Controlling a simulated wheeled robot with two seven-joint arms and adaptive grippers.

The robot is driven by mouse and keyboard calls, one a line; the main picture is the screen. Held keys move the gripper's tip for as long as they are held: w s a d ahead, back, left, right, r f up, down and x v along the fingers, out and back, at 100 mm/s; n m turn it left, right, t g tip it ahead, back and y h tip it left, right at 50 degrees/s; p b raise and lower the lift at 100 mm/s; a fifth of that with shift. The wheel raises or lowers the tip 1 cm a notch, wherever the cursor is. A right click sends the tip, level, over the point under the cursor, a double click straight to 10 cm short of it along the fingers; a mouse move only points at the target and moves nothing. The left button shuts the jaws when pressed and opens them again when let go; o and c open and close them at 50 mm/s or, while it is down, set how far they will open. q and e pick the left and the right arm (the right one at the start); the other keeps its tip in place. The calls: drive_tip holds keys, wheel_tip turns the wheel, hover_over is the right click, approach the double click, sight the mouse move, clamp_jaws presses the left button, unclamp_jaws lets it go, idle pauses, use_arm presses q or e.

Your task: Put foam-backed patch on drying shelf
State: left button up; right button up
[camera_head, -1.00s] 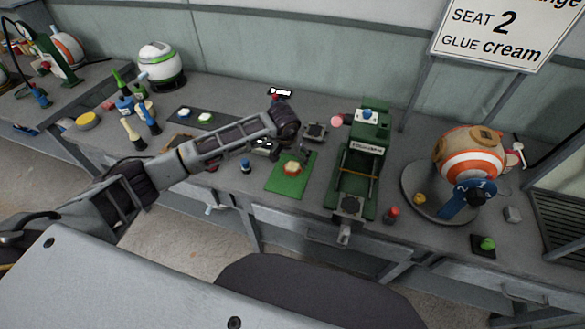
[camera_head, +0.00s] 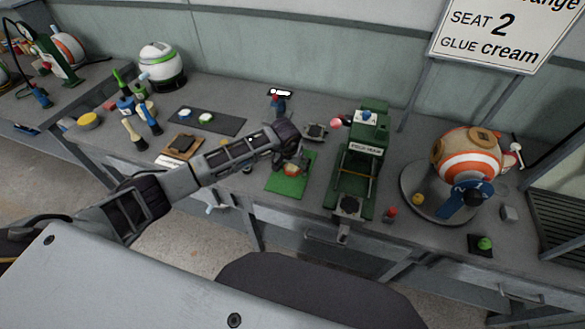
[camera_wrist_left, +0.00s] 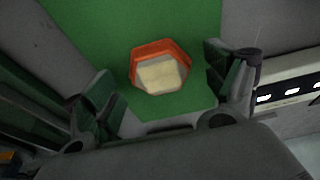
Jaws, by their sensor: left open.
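The patch (camera_wrist_left: 160,68) is an orange hexagon with a cream foam-like face, lying on a green mat (camera_wrist_left: 75,25). In the head view the patch (camera_head: 291,171) is partly hidden by my left gripper (camera_head: 292,162). In the left wrist view my left gripper (camera_wrist_left: 163,92) is open, with a finger on either side of the patch and apart from it. A dark slatted rack (camera_head: 558,222) stands at the right edge of the head view; I cannot tell if it is the drying shelf. My right gripper is not in view.
A green press (camera_head: 362,165) stands just right of the mat. An orange-and-white ball (camera_head: 470,155) sits on a round grey stand further right. A dark strip with small pots (camera_head: 228,123) and a brown piece on a board (camera_head: 183,145) lie left of the mat.

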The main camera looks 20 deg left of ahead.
sight(292, 168)
use_arm(q)
drive_tip(key=shift+c, duration=0.4)
drive_tip(key=c, duration=1)
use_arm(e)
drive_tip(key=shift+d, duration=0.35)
use_arm(q)
drive_tip(key=shift+r, duration=0.1)
drive_tip(key=shift+r+b, duration=0.75)
drive_tip(key=shift+r, duration=4.15)
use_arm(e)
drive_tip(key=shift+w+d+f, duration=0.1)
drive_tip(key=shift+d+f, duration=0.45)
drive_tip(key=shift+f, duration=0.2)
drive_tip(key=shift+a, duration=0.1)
